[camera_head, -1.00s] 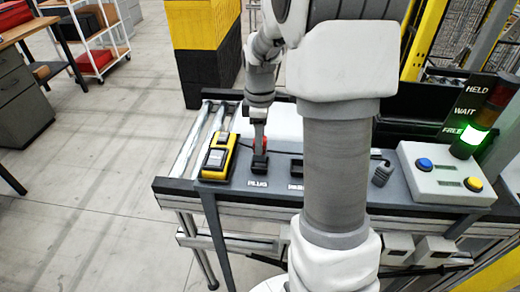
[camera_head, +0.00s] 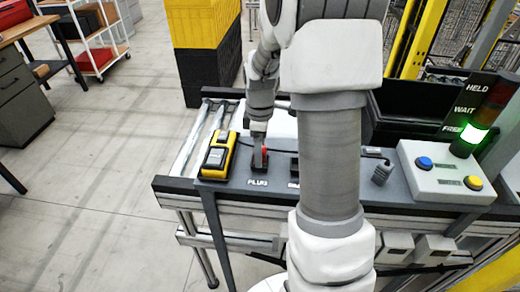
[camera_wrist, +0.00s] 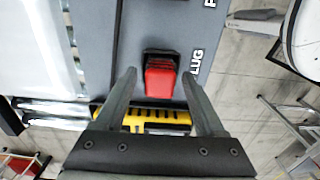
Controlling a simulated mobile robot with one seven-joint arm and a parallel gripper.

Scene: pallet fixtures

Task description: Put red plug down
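The red plug (camera_wrist: 160,78) sits at a dark square spot beside the label "PLUG" on the grey bench top, in the wrist view. My gripper (camera_wrist: 160,77) is open, with one finger on each side of the plug and a gap on both sides. In the head view my gripper (camera_head: 259,160) is low over the same spot, and a little of the red plug (camera_head: 265,152) shows beside the fingers. How far the plug sits in the dark spot cannot be told.
A yellow and black device (camera_head: 217,157) lies close left of the plug. A grey connector (camera_head: 382,172) is on the bench right of my arm. A white button box (camera_head: 440,172) has blue and yellow buttons. The signal tower (camera_head: 478,130) glows green beside "FREE".

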